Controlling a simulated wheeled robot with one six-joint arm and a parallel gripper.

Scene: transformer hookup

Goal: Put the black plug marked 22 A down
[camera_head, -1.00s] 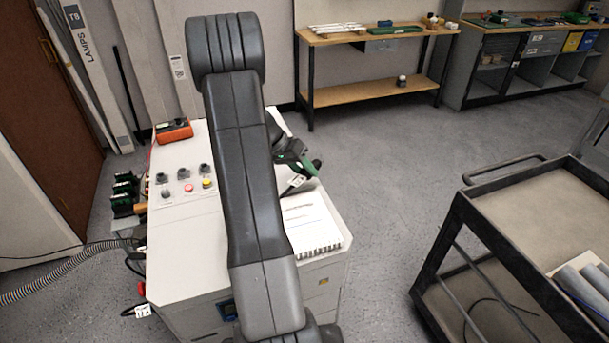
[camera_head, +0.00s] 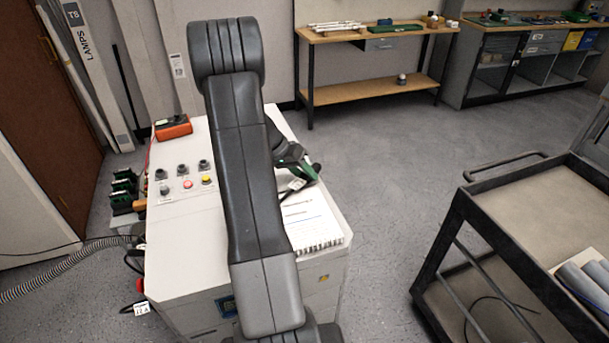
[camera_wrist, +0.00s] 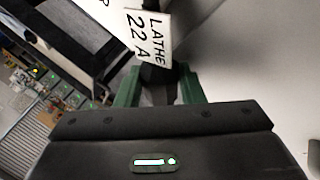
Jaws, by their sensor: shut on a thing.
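My gripper (camera_wrist: 159,86) is shut on the black plug (camera_wrist: 157,74), with its green fingers on either side of it. A white tag (camera_wrist: 148,38) reading "LATHE 22 A" hangs at the plug and hides part of it. In the head view, my gripper (camera_head: 299,168) is over the right part of the white cabinet's top (camera_head: 184,218), partly hidden behind my arm. The tag (camera_head: 296,184) shows there just below the fingers. I cannot tell whether the plug touches the cabinet top.
A spiral notebook (camera_head: 310,222) lies on the cabinet top below my gripper. An orange meter (camera_head: 173,127) and several knobs and buttons (camera_head: 187,184) are at the left. Another tagged plug (camera_head: 138,286) hangs at the cabinet's left side. A black cart (camera_head: 535,205) stands at the right.

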